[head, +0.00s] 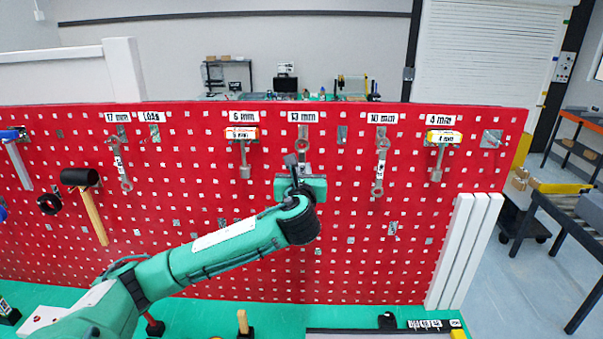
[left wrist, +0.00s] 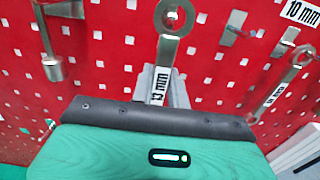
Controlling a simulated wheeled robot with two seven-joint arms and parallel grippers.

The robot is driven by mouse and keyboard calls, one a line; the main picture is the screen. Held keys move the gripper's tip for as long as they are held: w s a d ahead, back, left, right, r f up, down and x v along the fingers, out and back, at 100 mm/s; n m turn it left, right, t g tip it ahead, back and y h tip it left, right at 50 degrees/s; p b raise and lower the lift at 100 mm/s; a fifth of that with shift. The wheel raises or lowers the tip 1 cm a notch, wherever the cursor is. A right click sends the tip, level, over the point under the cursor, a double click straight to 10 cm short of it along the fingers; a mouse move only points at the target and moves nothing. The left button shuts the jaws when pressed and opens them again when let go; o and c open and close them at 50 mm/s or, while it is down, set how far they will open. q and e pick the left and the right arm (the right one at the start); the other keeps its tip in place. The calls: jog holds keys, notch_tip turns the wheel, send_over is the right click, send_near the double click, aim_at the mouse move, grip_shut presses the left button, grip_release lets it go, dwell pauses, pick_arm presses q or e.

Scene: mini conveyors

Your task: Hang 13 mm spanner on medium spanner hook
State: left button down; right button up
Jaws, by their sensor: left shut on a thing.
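The 13 mm spanner (left wrist: 168,50) is silver, with its ring end up and a "13 mm" tag on its shaft. My left gripper (head: 297,168) is shut on its lower part, in front of the red pegboard. In the head view the spanner (head: 302,145) stands roughly upright just below the "13 mm" sign (head: 304,117). The medium hook under that sign is mostly hidden by the spanner; I cannot tell whether the ring is around it. In the left wrist view the gripper's fingers (left wrist: 165,82) are partly hidden behind the dark palm edge. My right gripper is not in view.
On the pegboard (head: 350,220), the 10 mm spanner (head: 380,165) hangs to the right and the 17 mm spanner (head: 121,165) to the left. Hex tools hang at the 6 mm (head: 244,160) and 4 mm (head: 438,165) signs. A black-headed mallet (head: 90,205) hangs at the left.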

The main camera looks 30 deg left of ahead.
pick_arm(q)
jog(key=shift+x, duration=1)
jog(key=shift+p+x, duration=0.6)
jog(key=shift+x, duration=0.7)
jog(key=shift+f, duration=0.4)
jog(key=shift+f, duration=0.1)
jog(key=c, duration=1.3)
grip_release()
